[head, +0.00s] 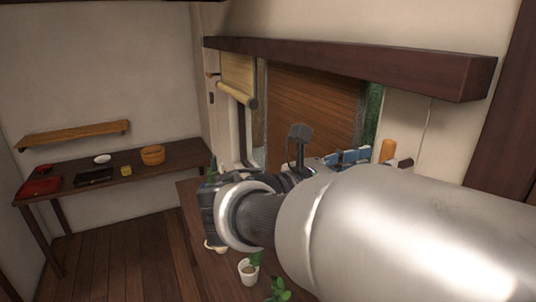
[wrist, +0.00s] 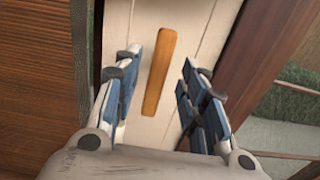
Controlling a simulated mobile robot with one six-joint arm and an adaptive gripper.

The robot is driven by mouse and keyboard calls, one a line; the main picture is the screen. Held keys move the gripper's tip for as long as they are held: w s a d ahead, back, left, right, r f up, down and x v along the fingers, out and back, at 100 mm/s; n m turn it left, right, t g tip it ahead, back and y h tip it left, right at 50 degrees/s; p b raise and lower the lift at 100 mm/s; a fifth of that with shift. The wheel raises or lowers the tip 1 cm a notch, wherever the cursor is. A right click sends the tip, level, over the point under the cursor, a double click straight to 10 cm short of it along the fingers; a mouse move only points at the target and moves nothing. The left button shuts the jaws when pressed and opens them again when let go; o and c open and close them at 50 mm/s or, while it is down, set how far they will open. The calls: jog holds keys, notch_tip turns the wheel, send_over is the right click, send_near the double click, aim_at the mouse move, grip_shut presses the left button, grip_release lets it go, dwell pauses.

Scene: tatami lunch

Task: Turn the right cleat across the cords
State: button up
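The right cleat (wrist: 160,72) is an orange wooden bar on a pale wall strip in the wrist view. It stands nearly upright, its top leaning slightly right. In the head view the orange cleat (head: 388,150) shows just past my gripper (head: 346,157). In the wrist view my gripper (wrist: 170,62) is open, with blue-padded fingers on either side of the cleat and visible gaps to both. I cannot tell how far the fingertips are from the wall. A thin cord (head: 427,125) runs down the wall above the cleat in the head view.
A brown slatted blind (head: 315,105) covers the window, left of the cleat. A rolled shade (head: 238,80) hangs farther left. A dark beam (head: 350,62) juts out above. Potted plants (head: 249,270) stand below my arm. A side table (head: 125,170) with dishes stands at the far left.

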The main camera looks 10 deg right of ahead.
jog(key=shift+x, duration=2.25)
jog(key=shift+c, duration=0.2)
grip_shut()
